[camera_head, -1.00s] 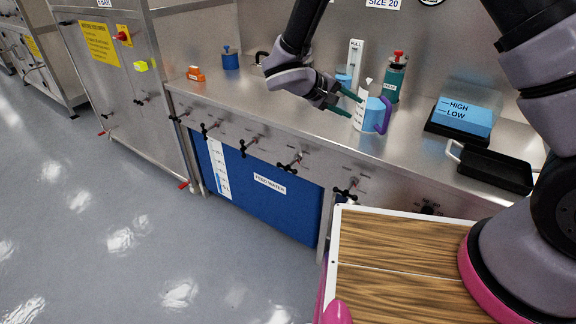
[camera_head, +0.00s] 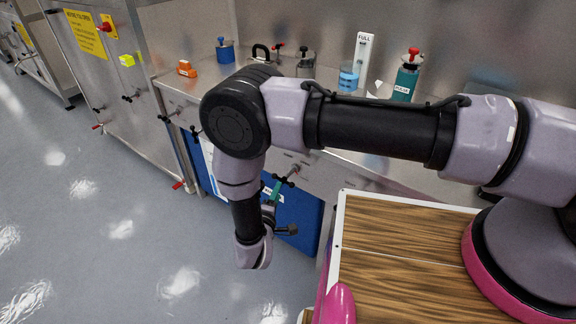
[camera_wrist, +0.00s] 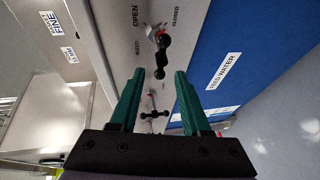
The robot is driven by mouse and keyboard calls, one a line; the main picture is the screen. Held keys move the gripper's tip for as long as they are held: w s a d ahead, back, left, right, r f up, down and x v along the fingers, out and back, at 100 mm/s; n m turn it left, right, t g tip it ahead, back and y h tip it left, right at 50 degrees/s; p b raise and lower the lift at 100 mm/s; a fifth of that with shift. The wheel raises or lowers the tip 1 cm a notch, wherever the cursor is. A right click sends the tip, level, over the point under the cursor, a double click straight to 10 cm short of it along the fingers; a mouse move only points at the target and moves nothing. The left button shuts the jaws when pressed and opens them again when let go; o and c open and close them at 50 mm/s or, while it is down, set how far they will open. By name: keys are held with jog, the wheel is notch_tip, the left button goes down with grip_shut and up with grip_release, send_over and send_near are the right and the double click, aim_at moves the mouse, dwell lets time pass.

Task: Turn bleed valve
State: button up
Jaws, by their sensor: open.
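The bleed valve (camera_wrist: 160,45) shows in the wrist view as a black handle with rounded ends on the steel panel. The word BLEED is printed to its left, with OPEN and CLOSED above. My gripper (camera_wrist: 159,72) is open, its two green fingers pointing toward the valve. The handle appears just beyond the fingertips, in line with the gap; contact cannot be told. In the head view my gripper (camera_head: 276,190) is low in front of the counter's front panel, close to a black valve handle (camera_head: 286,179). My arm hides part of the panel there.
A second black handle (camera_wrist: 153,114) shows between the fingers, farther down the wrist picture. The blue FEED WATER panel (camera_head: 300,212) lies under the valve row. Bottles and a blue container (camera_head: 225,53) stand on the counter. The floor at left is clear.

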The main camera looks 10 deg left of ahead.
aim_at(283, 180)
jog(key=w, duration=0.3)
jog(key=w+f, duration=0.1)
jog(key=w, duration=0.3)
jog(key=w+f, duration=0.1)
jog(key=w, duration=0.3)
jog(key=shift+f, duration=0.2)
grip_shut()
